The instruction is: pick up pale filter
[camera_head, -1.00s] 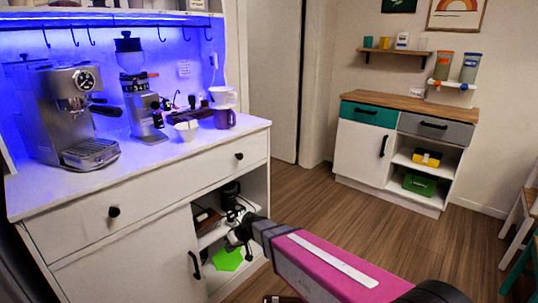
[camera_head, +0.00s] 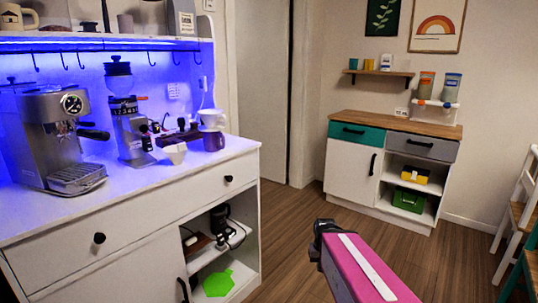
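A small pale cone-shaped filter (camera_head: 176,153) stands on the white counter (camera_head: 128,193), right of the grinder and left of a purple mug (camera_head: 214,142). It looks apart from the mug. A white dripper-like piece (camera_head: 212,120) shows just above and behind the mug. My pink arm link comes in from the bottom right and ends in a dark joint, over the floor to the right of the cabinet. My gripper does not show beyond that joint, so its fingers cannot be seen. My arm is well apart from the filter.
An espresso machine (camera_head: 59,139) and a grinder (camera_head: 126,118) stand left of the filter. The cabinet's open shelf holds a dark device (camera_head: 220,216) and a green item (camera_head: 218,283). A second cabinet (camera_head: 350,170) stands at the back right; wooden floor lies between.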

